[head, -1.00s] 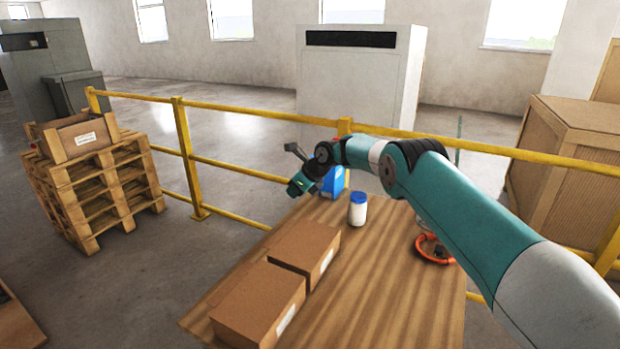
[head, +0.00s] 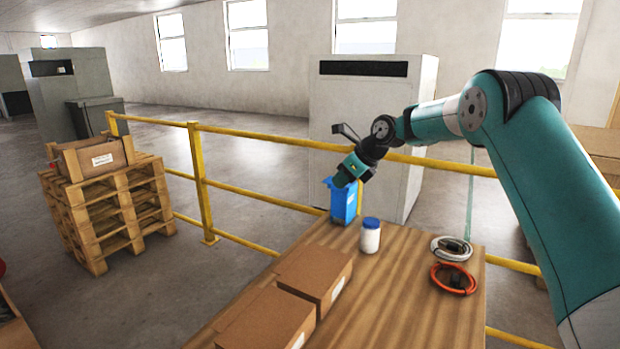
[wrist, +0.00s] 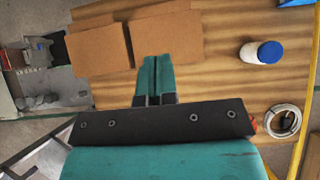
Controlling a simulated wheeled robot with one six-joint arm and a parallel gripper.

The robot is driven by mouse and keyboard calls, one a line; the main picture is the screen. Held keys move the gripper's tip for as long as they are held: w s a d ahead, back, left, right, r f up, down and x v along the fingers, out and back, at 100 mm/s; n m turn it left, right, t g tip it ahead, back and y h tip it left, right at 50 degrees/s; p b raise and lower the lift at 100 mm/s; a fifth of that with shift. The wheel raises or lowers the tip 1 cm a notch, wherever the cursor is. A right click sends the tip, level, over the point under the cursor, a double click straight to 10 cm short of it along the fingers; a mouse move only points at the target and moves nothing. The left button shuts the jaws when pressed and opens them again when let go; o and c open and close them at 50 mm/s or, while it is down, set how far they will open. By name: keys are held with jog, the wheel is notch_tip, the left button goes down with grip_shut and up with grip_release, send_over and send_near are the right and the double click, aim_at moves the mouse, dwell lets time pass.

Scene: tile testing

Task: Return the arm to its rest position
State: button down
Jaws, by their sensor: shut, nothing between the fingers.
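My gripper (wrist: 155,80) is shut and empty in the wrist view, its two teal fingers together above the wooden table (wrist: 203,90). In the head view my gripper (head: 342,182) points down at the table's far edge, in front of or just above a blue container (head: 343,207). I cannot tell whether they touch. My teal arm (head: 545,170) comes in from the right and bends high before reaching down to the wrist.
Two brown boxes (head: 315,272) lie at the table's left. A white jar with a blue lid (head: 370,238) stands near the blue container. A white cable coil (head: 451,248) and an orange one (head: 453,278) lie at right. A yellow railing (head: 205,185) runs behind.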

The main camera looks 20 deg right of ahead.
jog(key=s+a+r+n+g, duration=0.1)
jog(key=s+a+r+n, duration=0.2)
jog(key=s+a+n, duration=0.45)
jog(key=s+a+r+n+g, duration=0.2)
jog(key=s+a+r+n, duration=0.2)
jog(key=s+n, duration=0.65)
jog(key=s+a+f+n+g, duration=0.1)
jog(key=s+n, duration=0.7)
jog(key=s, duration=0.6)
jog(key=s+a+f+n+g+h, duration=0.1)
jog(key=s+f+n, duration=0.1)
jog(key=s+n, duration=0.6)
jog(key=s, duration=0.7)
jog(key=shift+g, duration=0.3)
jog(key=shift+f, duration=0.1)
